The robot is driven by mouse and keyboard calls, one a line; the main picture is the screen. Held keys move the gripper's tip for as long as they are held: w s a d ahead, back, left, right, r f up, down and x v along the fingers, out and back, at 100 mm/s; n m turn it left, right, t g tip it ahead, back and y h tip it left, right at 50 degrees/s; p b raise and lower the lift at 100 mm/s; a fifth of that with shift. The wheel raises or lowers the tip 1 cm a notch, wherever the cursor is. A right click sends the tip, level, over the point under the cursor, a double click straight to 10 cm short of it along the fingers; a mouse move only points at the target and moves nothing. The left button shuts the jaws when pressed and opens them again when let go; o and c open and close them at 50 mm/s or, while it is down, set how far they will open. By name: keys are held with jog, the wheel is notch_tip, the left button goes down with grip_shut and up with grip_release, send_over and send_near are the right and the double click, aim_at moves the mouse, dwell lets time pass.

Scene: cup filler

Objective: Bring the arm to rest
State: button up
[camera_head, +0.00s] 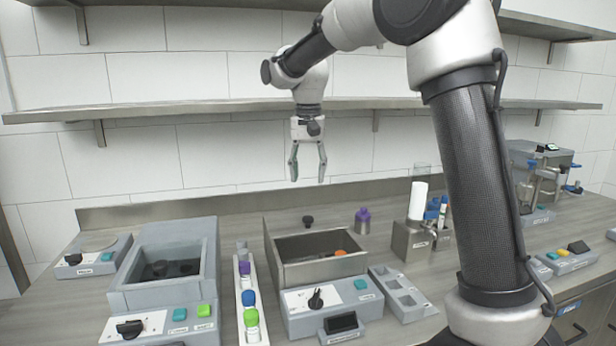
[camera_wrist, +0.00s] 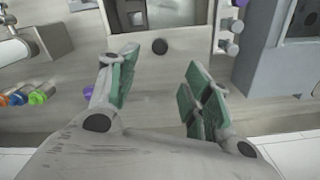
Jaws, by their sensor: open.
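My gripper (camera_head: 308,165) hangs from the arm with its fingers pointing down, high above the back of the counter in the head view. Its two fingers are apart and nothing is between them. In the wrist view my gripper (camera_wrist: 155,95) shows green-padded fingers, spread and empty, with the counter below. A small black knob-like piece (camera_head: 308,221) stands on the counter below the gripper; it also shows between the fingers in the wrist view (camera_wrist: 160,46). The gripper touches nothing that I can see.
An open-topped metal box machine (camera_head: 283,262) stands below the gripper. A grey basin machine (camera_head: 135,290) is to its left, with a bottle rack (camera_head: 240,330) between them. A purple-capped bottle (camera_head: 362,222) stands right. A wall shelf (camera_head: 200,108) runs behind the arm.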

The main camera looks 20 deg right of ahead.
jog(key=s+d+n+t, duration=0.1)
jog(key=s+d, duration=0.4)
jog(key=s, duration=0.5)
jog(key=s+d+f+n+t, duration=0.1)
jog(key=s+d, duration=0.4)
jog(key=s, duration=0.5)
jog(key=s+d+f+n+t, duration=0.1)
jog(key=s+d, duration=0.3)
jog(key=s, duration=0.7)
jog(key=shift+d+f+n+t, duration=0.25)
jog(key=shift+d+n+t, duration=0.15)
jog(key=shift+n+t, duration=0.35)
jog(key=shift+s, duration=0.1)
